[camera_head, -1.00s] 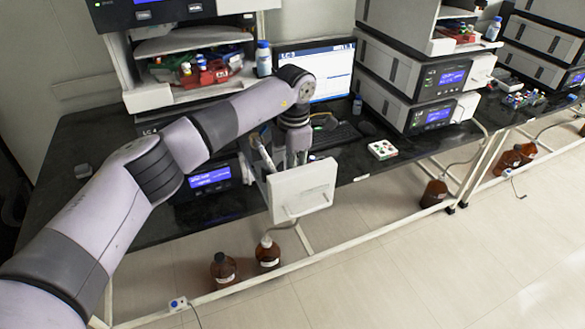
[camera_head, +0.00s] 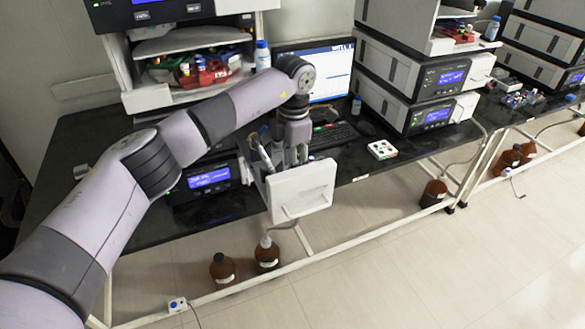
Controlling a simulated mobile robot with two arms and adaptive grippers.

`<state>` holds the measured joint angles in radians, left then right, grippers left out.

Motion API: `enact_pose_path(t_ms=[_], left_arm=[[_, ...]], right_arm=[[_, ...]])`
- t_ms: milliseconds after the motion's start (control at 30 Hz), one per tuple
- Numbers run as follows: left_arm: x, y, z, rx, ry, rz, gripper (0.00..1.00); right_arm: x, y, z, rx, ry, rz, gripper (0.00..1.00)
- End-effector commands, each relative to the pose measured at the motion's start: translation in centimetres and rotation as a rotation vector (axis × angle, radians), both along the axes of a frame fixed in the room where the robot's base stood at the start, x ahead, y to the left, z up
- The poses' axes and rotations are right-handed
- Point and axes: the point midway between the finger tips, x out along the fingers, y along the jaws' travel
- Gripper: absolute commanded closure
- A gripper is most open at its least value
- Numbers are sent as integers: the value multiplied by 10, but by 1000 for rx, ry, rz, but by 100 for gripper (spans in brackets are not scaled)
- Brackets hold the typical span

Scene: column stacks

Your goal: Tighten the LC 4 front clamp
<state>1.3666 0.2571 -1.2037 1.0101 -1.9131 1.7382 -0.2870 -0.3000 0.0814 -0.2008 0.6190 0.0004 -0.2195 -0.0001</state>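My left arm reaches in from the left, and my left gripper (camera_head: 291,156) points down at the open front of a bench instrument (camera_head: 209,179) with a lit blue display. The gripper is just behind the instrument's white open door panel (camera_head: 301,190), which hides part of the front. The fingers are small and partly overlapped by the panel and my arm, so their opening is unclear. I cannot make out the front clamp. My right gripper is not in view.
A monitor (camera_head: 327,73) and a keyboard (camera_head: 335,134) stand behind my gripper on the dark bench. A small white tray (camera_head: 381,149) sits to the right. Stacked instruments (camera_head: 433,85) stand further right. Brown bottles (camera_head: 267,255) stand below the bench.

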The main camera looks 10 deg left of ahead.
Motion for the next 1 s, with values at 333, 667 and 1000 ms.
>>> enact_pose_path(t_ms=[333, 667, 1000], left_arm=[[1, -1, 74, -1, -3, -1, 63], [0, -2, 99, 0, 1, -2, 63], [0, -2, 99, 0, 1, -1, 63]], right_arm=[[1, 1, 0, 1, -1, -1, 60], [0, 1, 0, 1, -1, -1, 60], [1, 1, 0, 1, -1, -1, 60]])
